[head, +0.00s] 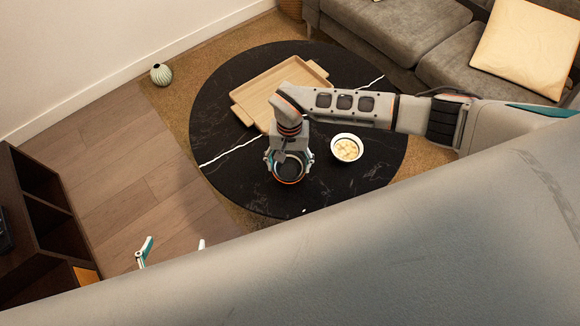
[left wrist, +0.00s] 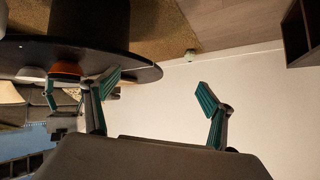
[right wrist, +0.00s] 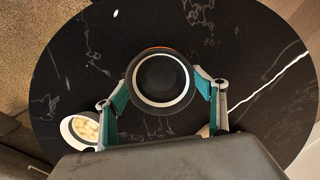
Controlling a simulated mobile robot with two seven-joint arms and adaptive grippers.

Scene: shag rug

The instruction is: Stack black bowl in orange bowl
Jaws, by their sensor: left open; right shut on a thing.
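The black bowl (right wrist: 163,80) shows a dark inside and pale ring in the right wrist view. My right gripper (right wrist: 163,88) is shut on it, a finger at either side. In the head view the right gripper (head: 289,160) points down over the table, with the black bowl (head: 290,166) between its fingers. The orange bowl (head: 290,181) shows only as a thin rim around or under the black one; whether they touch is unclear. The left wrist view shows the orange bowl (left wrist: 66,69) on the table, inverted. My left gripper (head: 173,247) is open and empty, away from the table.
The round black table (head: 235,105) also bears a wooden tray (head: 262,88) behind the bowls and a white bowl of pale food (head: 346,148) to their right. A sofa (head: 390,35) stands behind, a dark cabinet (head: 45,215) left, and a small vase (head: 161,74) on the floor.

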